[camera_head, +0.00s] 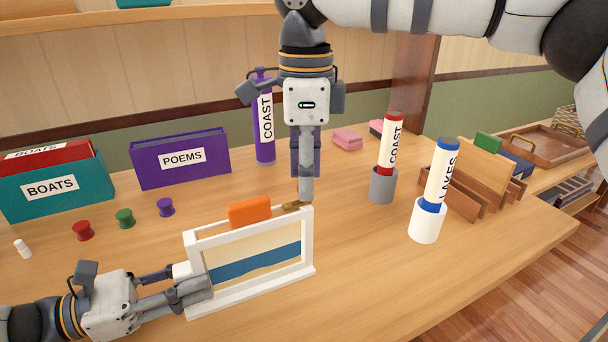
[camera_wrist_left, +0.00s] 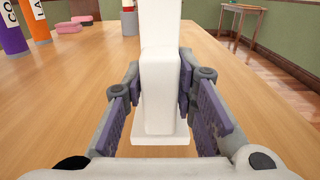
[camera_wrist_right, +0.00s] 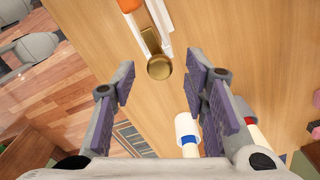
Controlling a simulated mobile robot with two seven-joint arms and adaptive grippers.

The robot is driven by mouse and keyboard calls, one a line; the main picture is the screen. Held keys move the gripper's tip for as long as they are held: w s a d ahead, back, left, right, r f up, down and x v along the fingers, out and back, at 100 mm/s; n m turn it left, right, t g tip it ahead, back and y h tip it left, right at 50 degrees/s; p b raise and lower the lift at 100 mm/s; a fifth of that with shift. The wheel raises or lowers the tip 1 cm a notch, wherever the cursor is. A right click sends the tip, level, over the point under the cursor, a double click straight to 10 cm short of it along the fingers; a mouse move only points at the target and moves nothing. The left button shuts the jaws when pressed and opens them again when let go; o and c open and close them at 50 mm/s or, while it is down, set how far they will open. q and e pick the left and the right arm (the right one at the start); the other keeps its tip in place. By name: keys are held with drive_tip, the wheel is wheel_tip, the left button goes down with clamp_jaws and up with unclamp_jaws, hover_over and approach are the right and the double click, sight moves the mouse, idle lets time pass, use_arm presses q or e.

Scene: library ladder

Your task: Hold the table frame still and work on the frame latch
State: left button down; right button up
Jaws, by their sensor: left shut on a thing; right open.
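The white table frame (camera_head: 308,242) stands upright on the table, holding a cream picture with a blue band. My left gripper (camera_head: 197,287) is shut on the frame's left end post; in the left wrist view the white post (camera_wrist_left: 160,95) sits between the finger pads. The brass frame latch (camera_head: 292,205) lies on the top rail near the right corner. My right gripper (camera_head: 306,194) points down just above that corner, open. In the right wrist view the latch's round brass knob (camera_wrist_right: 159,67) shows between the open fingers, with no finger seen gripping it.
An orange block (camera_head: 249,212) sits on the frame's top rail. A LAKES roll (camera_head: 441,175) in a white cup and a COAST roll (camera_head: 390,145) in a grey cup stand to the right. Several spools, including a red one (camera_head: 83,231), are at left. The front right table is clear.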

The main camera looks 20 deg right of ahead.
drive_tip(key=shift+f, duration=0.4)
clamp_jaws()
